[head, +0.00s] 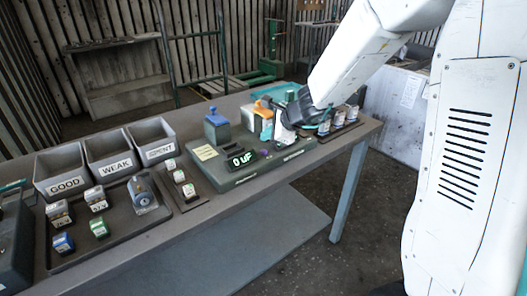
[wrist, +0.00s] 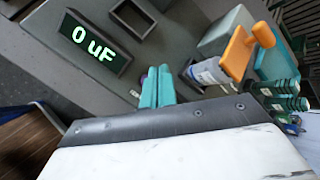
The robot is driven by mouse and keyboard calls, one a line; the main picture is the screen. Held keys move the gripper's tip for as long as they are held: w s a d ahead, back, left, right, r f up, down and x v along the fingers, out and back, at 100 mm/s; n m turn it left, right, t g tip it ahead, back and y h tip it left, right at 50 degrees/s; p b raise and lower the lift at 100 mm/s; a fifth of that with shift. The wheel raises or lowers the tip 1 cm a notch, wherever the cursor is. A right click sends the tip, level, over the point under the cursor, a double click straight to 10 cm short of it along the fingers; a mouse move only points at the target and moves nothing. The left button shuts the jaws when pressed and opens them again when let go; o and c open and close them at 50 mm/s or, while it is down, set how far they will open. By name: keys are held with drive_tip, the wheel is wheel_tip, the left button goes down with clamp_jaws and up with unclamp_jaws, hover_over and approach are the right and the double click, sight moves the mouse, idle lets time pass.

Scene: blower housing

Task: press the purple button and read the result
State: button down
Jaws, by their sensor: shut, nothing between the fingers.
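The tester (head: 225,178) is a grey-green box on the bench. Its display (head: 241,159) reads "0 uF", and the display also shows in the wrist view (wrist: 93,43). A small purple button (head: 264,153) sits right of the display. In the wrist view a sliver of purple (wrist: 143,78) shows just left of my fingertips; the rest is hidden. My gripper (wrist: 157,74) is shut and empty, its teal fingers together, close beside the button. I cannot tell whether they touch it. A white and blue cylinder (wrist: 208,72) stands by an orange clamp (wrist: 238,52), right of my fingers.
Bins labelled "GOOD" (head: 63,175) and "WEAK" (head: 108,155), and a third bin (head: 153,141), stand at the left. A tray (head: 120,235) holds several small labelled parts. A blue-topped block (head: 216,127) stands behind the tester. Several cylinders stand at the bench's right end.

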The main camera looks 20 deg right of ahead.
wheel_tip(320, 180, up, 3)
drive_tip(key=shift+f, duration=0.1)
drive_tip(key=shift+a, duration=0.1)
idle(0.5)
drive_tip(key=s+a+r+n+g+y, duration=0.1)
drive_tip(key=s+a+n+g, duration=0.15)
drive_tip(key=s+n, duration=0.6)
drive_tip(key=s+a+r+n+g, duration=0.15)
drive_tip(key=s+n+g, duration=0.3)
drive_tip(key=s, duration=0.65)
drive_tip(key=s+d+r+n+h, duration=0.2)
drive_tip(key=s+d+n, duration=0.1)
drive_tip(key=s, duration=0.6)
drive_tip(key=s+d+r+n+h, duration=0.3)
drive_tip(key=s+n, duration=0.2)
drive_tip(key=s, duration=0.3)
drive_tip(key=shift+s+d+h, duration=0.15)
drive_tip(key=shift+s+h, duration=0.15)
drive_tip(key=shift+s, duration=0.05)
drive_tip(key=shift+d, duration=0.1)
